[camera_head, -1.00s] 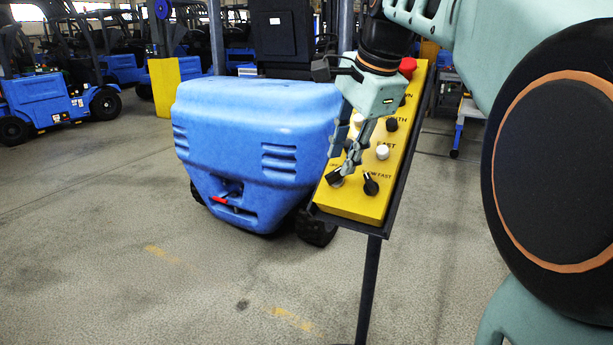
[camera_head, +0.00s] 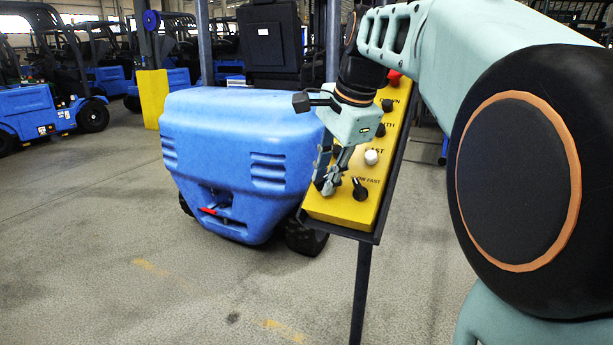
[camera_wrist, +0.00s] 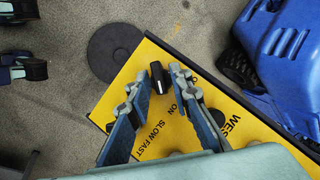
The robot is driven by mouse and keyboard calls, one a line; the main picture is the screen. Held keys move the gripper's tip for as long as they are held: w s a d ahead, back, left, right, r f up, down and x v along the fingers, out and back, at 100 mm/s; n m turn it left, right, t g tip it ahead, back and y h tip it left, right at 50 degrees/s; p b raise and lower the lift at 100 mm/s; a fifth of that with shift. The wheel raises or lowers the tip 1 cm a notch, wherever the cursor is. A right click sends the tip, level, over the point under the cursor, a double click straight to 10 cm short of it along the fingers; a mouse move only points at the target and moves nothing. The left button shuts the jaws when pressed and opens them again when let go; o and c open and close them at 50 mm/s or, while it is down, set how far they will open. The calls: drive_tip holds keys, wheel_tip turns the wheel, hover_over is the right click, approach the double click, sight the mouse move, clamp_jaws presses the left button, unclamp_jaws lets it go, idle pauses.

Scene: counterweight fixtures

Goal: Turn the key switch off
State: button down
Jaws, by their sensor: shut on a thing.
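The yellow control panel (camera_head: 338,210) stands tilted on a dark post. The key switch (camera_wrist: 159,77) is a black knob near the panel's edge in the wrist view, between my two fingertips. My gripper (camera_head: 326,186) is at the panel's lower left corner and is shut on that knob, which my fingers mostly hide in the head view. In the wrist view the knob's long side runs nearly up and down the picture. Its position label is partly covered by my fingers.
Beside my gripper is the black slow/fast knob (camera_head: 360,189), with a white button (camera_head: 371,157) above it. A red button (camera_head: 394,76) is at the panel's top. A blue machine (camera_head: 240,150) stands close to the panel's left. The floor in front is open.

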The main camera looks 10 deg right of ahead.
drive_tip(key=shift+r+p, duration=0.1)
drive_tip(key=shift+p, duration=0.2)
